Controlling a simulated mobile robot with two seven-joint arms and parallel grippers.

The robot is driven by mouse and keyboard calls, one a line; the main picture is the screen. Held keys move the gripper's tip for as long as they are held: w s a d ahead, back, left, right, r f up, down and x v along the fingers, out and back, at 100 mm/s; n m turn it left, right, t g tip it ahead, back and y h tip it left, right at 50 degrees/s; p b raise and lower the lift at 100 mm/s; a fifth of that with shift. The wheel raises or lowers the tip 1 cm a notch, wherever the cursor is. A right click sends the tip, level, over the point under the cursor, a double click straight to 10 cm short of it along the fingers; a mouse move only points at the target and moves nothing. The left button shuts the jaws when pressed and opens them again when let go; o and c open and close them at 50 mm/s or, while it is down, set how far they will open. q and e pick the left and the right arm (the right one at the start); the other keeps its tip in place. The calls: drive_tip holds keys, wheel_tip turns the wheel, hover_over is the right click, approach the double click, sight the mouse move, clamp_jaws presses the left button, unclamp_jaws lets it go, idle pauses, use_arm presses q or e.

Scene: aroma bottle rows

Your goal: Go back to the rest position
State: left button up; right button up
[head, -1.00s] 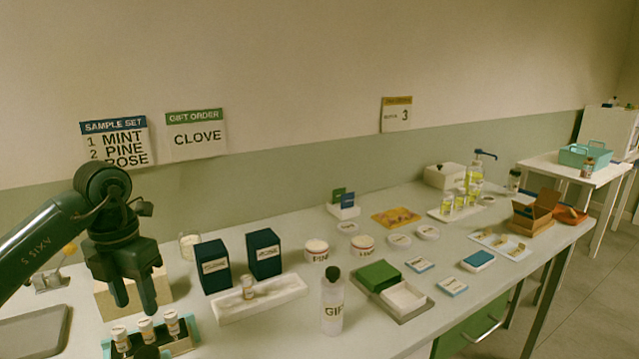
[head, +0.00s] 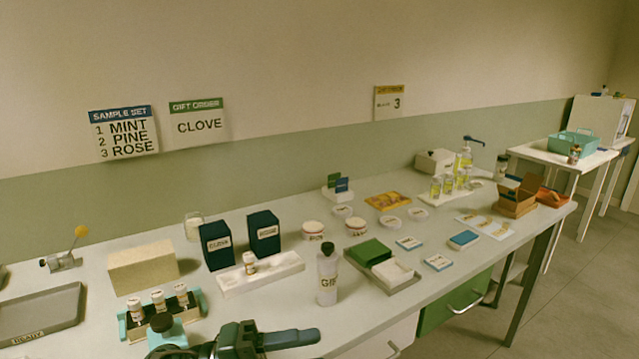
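A dark green gripper (head: 290,340), which I take to be my left one, is low at the bottom edge of the head view, in front of the table. Its fingers point right and are seen edge-on, so I cannot tell if they are open or shut. I see nothing held in it. My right gripper is out of view. A teal rack (head: 192,306) with three small labelled vials stands to its upper left. A bottle marked GIF (head: 327,278) stands upright above the fingers, apart from them.
A white tray (head: 283,275) with one vial lies before two dark boxes (head: 215,248) (head: 263,235). A tan block (head: 142,267) and grey tray (head: 40,312) are left. Green and white boxes (head: 368,254) are right.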

use_arm(q)
drive_tip(key=a+f+n+t+y+p, duration=0.1)
drive_tip(key=a+f+n+t+y, duration=0.5)
drive_tip(key=n, duration=0.6)
drive_tip(key=a+f+n+t+y, duration=0.2)
drive_tip(key=f+n+t+y, duration=0.25)
drive_tip(key=n+t, duration=0.6)
drive_tip(key=s+a+f+n+g+y, duration=0.4)
drive_tip(key=s+f+n+g, duration=0.4)
drive_tip(key=s+f, duration=0.3)
wheel_tip(320, 180, down, 2)
drive_tip(key=shift+s+f+n+y, duration=0.1)
drive_tip(key=shift+s+n+y, duration=0.3)
drive_tip(key=shift+y, duration=0.35)
